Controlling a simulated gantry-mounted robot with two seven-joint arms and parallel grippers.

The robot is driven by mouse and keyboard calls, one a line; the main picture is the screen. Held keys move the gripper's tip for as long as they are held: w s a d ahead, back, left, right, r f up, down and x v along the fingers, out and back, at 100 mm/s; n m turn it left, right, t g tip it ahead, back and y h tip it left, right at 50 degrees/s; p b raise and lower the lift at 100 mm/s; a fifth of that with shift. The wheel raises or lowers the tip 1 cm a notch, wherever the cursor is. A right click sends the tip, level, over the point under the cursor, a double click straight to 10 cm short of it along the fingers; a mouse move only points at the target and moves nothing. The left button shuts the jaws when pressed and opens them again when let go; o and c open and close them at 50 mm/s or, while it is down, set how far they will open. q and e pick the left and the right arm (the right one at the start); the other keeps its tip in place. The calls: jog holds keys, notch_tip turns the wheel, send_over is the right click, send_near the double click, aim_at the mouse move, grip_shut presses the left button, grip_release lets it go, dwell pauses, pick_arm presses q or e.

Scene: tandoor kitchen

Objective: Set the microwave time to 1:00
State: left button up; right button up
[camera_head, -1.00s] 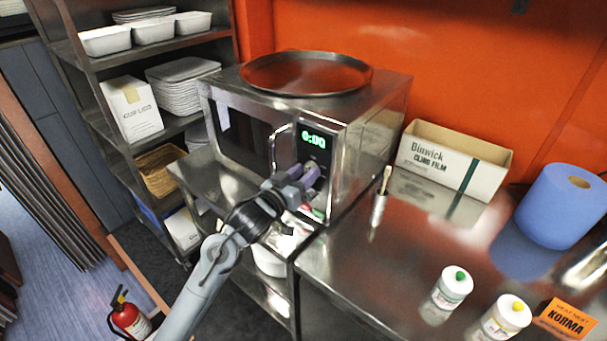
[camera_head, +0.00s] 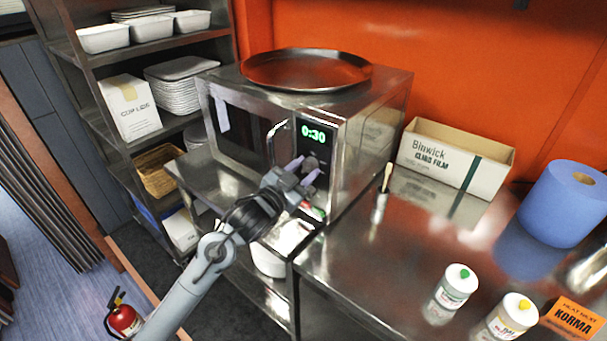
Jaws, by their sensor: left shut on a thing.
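The steel microwave (camera_head: 357,140) stands on the counter with its front facing left and toward me. Its green display (camera_head: 313,133) reads 0:30. A dark round knob (camera_head: 311,163) sits on the panel below the display. My left gripper (camera_head: 304,170) is at the panel with its purple fingertips on either side of the knob, shut on it. The gripper covers part of the lower panel. The curved door handle (camera_head: 272,146) is just left of the panel. My right gripper is not in view.
A round metal tray (camera_head: 306,84) lies on the microwave. Steel shelves (camera_head: 122,143) stand at the left.

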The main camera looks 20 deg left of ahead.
pick_arm(q)
jog(key=m+b, duration=0.2)
jog(key=m, duration=0.3)
jog(key=shift+f, duration=0.1)
dwell(0.3)
jog(key=o, duration=1.1)
jog(key=shift+c, duration=0.2)
jog(key=shift+s, duration=0.1)
jog(key=b+v, duration=0.2)
jog(key=v, duration=0.8)
jog(key=shift+s+a+b, duration=0.25)
jog(key=shift+s+b, duration=0.05)
jog(key=shift+b, duration=0.1)
jog(key=shift+f, duration=0.1)
